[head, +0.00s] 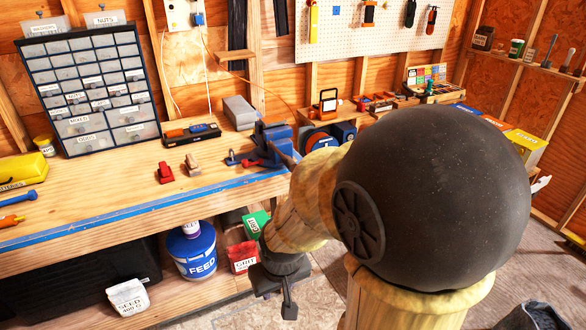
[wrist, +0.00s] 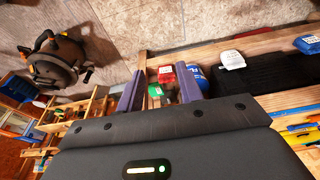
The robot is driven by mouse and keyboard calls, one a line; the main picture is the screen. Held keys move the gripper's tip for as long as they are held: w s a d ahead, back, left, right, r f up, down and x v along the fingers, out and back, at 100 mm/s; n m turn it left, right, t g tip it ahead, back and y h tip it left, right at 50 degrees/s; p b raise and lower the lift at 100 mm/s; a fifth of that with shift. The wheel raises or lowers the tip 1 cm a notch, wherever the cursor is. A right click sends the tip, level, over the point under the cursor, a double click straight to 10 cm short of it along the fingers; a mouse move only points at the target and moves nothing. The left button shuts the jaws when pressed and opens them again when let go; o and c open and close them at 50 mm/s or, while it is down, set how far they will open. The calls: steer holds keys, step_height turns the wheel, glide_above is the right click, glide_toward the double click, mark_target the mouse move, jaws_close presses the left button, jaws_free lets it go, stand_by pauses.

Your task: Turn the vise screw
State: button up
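The blue vise (head: 276,142) is fixed at the right end of the workbench (head: 110,190) in the head view. A red part (head: 256,163) shows at its front, low on the left; I cannot clearly make out the screw and its handle. My arm covers the area just right of the vise. My gripper (head: 287,296) hangs below the bench edge, in front of and lower than the vise, apart from it. In the wrist view my gripper (wrist: 160,90) has its two purple-grey fingers spread, with nothing held between them. I cannot make out the vise in the wrist view.
Below the bench are a blue feed jug (head: 194,250), a green box (head: 256,224), a red box (head: 242,257) and a seed bag (head: 128,298). Red blocks (head: 165,172) and a drawer cabinet (head: 92,88) stand on top. Bare floor (wrist: 190,22) is open.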

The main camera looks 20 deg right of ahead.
steer(key=o, duration=0.3)
steer(key=shift+s, duration=0.2)
steer(key=shift+o, duration=0.7)
steer(key=shift+w+d, duration=0.2)
steer(key=shift+w, duration=0.05)
steer(key=w+d+f+m+t+b, duration=0.3)
steer(key=w+d+m+t, duration=0.4)
steer(key=w+d+m, duration=0.5)
steer(key=w+d+f+m+t+b, duration=0.3)
steer(key=w+d+m+t, duration=0.5)
steer(key=m, duration=1.5)
steer(key=w+d+b, duration=0.1)
steer(key=w+d, duration=0.4)
steer(key=w, duration=0.3)
steer(key=shift+w, duration=0.15)
